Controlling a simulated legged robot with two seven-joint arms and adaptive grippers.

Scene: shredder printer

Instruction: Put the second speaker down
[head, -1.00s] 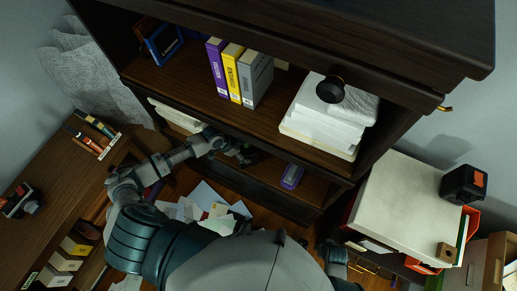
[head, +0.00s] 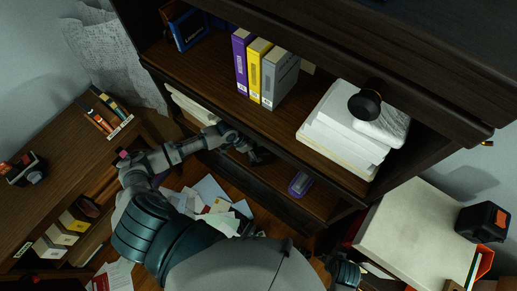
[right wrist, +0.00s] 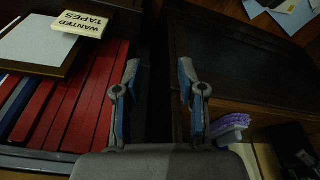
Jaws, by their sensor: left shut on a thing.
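My left gripper (head: 258,154) reaches into the lower shelf (head: 318,203) of the dark wooden bookcase. It is shut on a small dark thing; the shade and the gripper hide its shape, so I cannot tell for sure that it is a speaker. I cannot tell whether that thing touches the shelf board. A purple object (head: 300,183) lies on the same shelf, to the right of the gripper. My right gripper (right wrist: 160,90) shows in the right wrist view with its two fingers apart and nothing between them.
Upright binders (head: 268,72) and a paper stack (head: 342,130) with a round black object (head: 365,104) fill the shelf above. Loose papers (head: 215,195) cover the floor.

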